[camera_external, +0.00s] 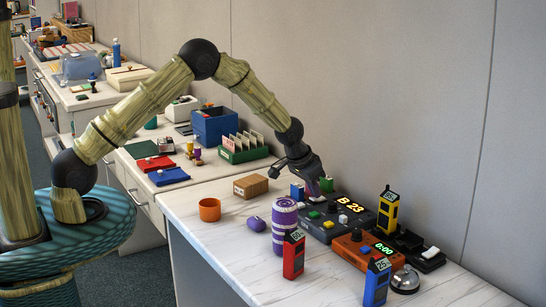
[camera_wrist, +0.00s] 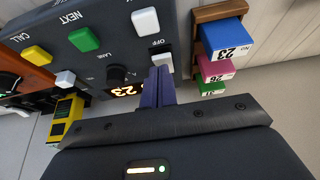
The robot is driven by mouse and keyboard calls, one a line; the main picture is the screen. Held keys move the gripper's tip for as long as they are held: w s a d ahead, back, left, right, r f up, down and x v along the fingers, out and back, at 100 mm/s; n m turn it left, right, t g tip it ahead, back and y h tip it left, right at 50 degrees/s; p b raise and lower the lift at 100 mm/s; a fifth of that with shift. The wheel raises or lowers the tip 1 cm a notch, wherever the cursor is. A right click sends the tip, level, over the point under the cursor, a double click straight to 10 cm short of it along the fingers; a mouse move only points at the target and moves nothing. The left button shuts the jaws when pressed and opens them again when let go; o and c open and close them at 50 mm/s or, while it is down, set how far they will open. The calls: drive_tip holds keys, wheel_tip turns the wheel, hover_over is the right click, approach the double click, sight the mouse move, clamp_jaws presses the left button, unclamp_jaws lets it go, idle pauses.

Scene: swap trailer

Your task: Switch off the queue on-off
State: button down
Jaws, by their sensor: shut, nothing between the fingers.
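The queue box (camera_external: 322,229) is a dark unit with a lit "B 23" display (camera_external: 350,204), near the wall on the white counter. In the wrist view its panel (camera_wrist: 112,55) carries yellow, green and white buttons, a black knob (camera_wrist: 116,73) and a white on-off switch (camera_wrist: 162,61) with "OFF" printed beside it. My gripper (camera_external: 318,190) is shut and empty, pointing down over the back left end of the box. In the wrist view its closed fingertips (camera_wrist: 159,72) are right at the switch and partly cover it. I cannot tell whether they touch it.
Numbered ticket blocks (camera_wrist: 226,38) in a wooden holder stand close beside the switch. An orange timer box (camera_external: 368,252), a bell (camera_external: 405,281), red (camera_external: 293,256), blue (camera_external: 376,283) and yellow (camera_external: 388,211) upright devices and a purple striped cylinder (camera_external: 285,222) crowd the counter.

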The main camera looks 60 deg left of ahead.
drive_tip(key=shift+f, duration=0.15)
drive_tip(key=shift+s+f+b, duration=0.2)
drive_tip(key=shift+f+b, duration=0.05)
drive_tip(key=shift+b, duration=0.1)
drive_tip(key=shift+r, duration=0.1)
drive_tip(key=shift+w+r+p, duration=0.25)
drive_tip(key=shift+w+p, duration=0.25)
drive_tip(key=shift+w, duration=0.25)
drive_tip(key=shift+r, duration=0.1)
wheel_tip(320, 180, up, 4)
drive_tip(key=p, duration=0.3)
drive_tip(key=shift+w, duration=0.15)
drive_tip(key=s+r+b, duration=0.1)
drive_tip(key=s+r, duration=0.5)
drive_tip(key=r, duration=0.1)
drive_tip(key=shift+s+r+b, duration=0.15)
drive_tip(key=shift+s+b, duration=0.15)
